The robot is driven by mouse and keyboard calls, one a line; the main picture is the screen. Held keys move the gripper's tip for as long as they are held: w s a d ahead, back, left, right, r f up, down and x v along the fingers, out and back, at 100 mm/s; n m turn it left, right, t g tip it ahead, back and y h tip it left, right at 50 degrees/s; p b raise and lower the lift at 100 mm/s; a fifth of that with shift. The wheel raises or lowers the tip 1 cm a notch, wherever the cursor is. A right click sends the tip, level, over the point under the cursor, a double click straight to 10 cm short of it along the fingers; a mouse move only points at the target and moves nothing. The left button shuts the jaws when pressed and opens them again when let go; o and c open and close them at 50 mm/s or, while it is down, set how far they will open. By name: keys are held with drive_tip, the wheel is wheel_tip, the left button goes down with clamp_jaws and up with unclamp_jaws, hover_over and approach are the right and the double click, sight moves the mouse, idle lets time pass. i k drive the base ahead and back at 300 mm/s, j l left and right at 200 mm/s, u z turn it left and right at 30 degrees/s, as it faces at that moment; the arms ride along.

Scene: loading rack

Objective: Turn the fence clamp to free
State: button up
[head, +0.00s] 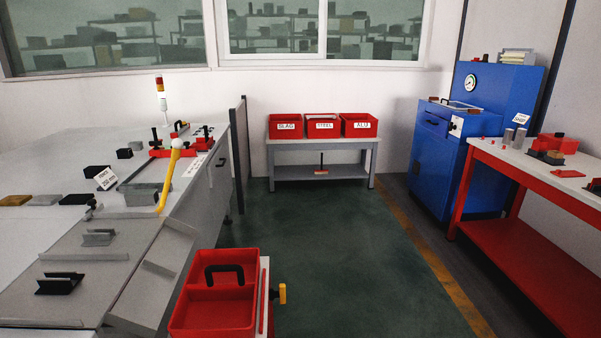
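A red fence (176,151) with several black parts on it lies across the far end of the grey loading rack at the left. A small black upright handle with a red base (155,137) stands at the fence's left end and looks like the fence clamp. It is too small to tell which way it is turned or any marking by it. My gripper is not in view.
A red two-part tote (214,311) with a black handle stands in front, right of the rack. Labelled red bins (323,125) sit on a back bench. A blue cabinet (442,142) and red workbench (520,204) stand right. The green floor (335,245) between is clear.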

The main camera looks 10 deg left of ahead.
sight(155, 144)
drive_tip(key=i+l+z, duration=0.15)
drive_tip(key=i+z, duration=0.15)
drive_tip(key=i, duration=0.7)
drive_tip(key=i+j+z, duration=0.1)
drive_tip(key=i+z, duration=0.2)
drive_tip(key=i, duration=0.65)
drive_tip(key=i+u, duration=0.75)
drive_tip(key=i+l+u, duration=0.2)
drive_tip(key=i+u, duration=0.2)
drive_tip(key=i+l+u, duration=0.25)
drive_tip(key=u, duration=0.15)
drive_tip(key=i+l+u, duration=0.2)
drive_tip(key=i+u, duration=0.25)
drive_tip(key=i+l+u, duration=0.35)
drive_tip(key=u, duration=0.15)
drive_tip(key=i+l+u, duration=0.45)
drive_tip(key=k+l, duration=0.05)
drive_tip(key=k, duration=0.05)
